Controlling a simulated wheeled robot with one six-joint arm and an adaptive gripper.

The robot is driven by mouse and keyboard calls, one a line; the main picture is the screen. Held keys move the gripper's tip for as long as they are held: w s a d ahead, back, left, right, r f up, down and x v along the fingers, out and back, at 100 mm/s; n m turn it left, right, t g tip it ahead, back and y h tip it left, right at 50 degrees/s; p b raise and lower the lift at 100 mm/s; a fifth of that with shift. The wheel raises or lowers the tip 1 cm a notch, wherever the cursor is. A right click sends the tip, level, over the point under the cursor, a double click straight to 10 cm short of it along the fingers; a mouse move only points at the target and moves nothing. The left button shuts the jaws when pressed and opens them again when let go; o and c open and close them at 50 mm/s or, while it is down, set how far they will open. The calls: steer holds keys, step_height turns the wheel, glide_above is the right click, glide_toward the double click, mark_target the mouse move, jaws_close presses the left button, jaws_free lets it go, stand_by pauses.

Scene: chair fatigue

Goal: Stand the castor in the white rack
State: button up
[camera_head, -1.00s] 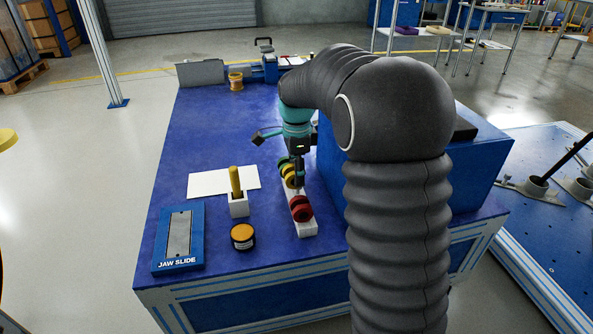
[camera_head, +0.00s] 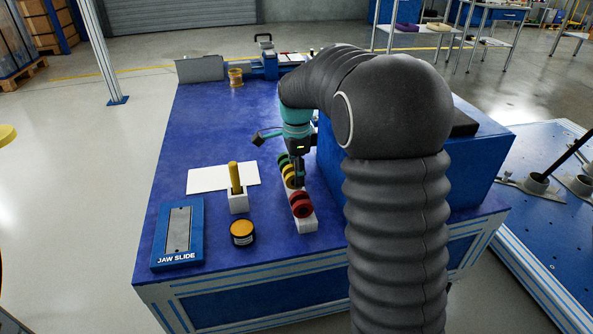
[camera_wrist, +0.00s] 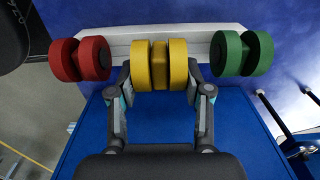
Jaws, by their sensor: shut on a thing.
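The white rack (camera_head: 309,225) lies on the blue bench, and its long edge shows in the wrist view (camera_wrist: 120,42). My gripper (camera_wrist: 160,78) is shut on the yellow castor (camera_wrist: 160,60), one finger on each side. This castor is at the middle of the rack, between the red castor (camera_wrist: 80,58) and the green castor (camera_wrist: 242,53). Its lower part is hidden, so I cannot tell whether it is fully seated. In the head view my gripper (camera_head: 298,182) partly covers the yellow castor (camera_head: 288,173); the red castor (camera_head: 301,204) stands nearer the camera.
A large blue box (camera_head: 420,180) stands close right of the rack. Left are a white block with a yellow peg (camera_head: 235,178), a round orange-topped tin (camera_head: 242,232) and the jaw slide plate (camera_head: 178,236). The bench's left rear is mostly clear.

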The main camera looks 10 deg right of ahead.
steer(key=shift+f+b, duration=0.4)
steer(key=shift+f, duration=0.55)
steer(key=o, duration=1.2)
steer(key=shift+c, duration=0.2)
steer(key=shift+r, duration=0.15)
step_height(320, 180, up, 12)
steer(key=shift+f, duration=0.1)
